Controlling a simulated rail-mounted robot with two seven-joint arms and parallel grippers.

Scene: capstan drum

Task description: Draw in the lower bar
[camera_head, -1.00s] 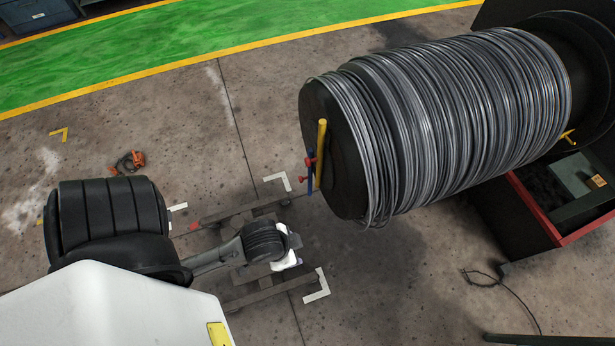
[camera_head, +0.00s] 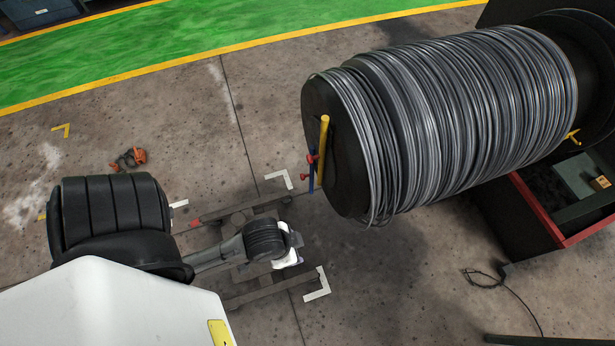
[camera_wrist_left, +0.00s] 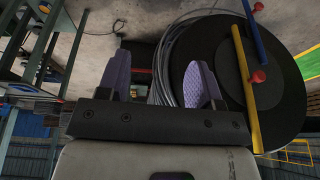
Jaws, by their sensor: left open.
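The capstan drum (camera_head: 450,110), wound with grey wire, is at the right in the head view. Its black end face (camera_head: 334,170) carries a yellow bar (camera_head: 323,148) and a lower blue bar (camera_head: 311,178), with red knobs beside them. The wrist view is upside down: the yellow bar (camera_wrist_left: 246,88) and blue bar (camera_wrist_left: 256,36) show at right. My left gripper (camera_head: 288,250) is below and left of the bars in the head view. In the wrist view its fingers (camera_wrist_left: 158,82) are apart, with nothing between them; the bars lie right of them. My right gripper is not in view.
Low rails (camera_head: 245,211) and white corner marks (camera_head: 317,285) lie on the floor under my arm. A red-edged dark box (camera_head: 540,208) stands under the drum. A loose cable (camera_head: 505,288) and an orange item (camera_head: 129,158) lie on the floor.

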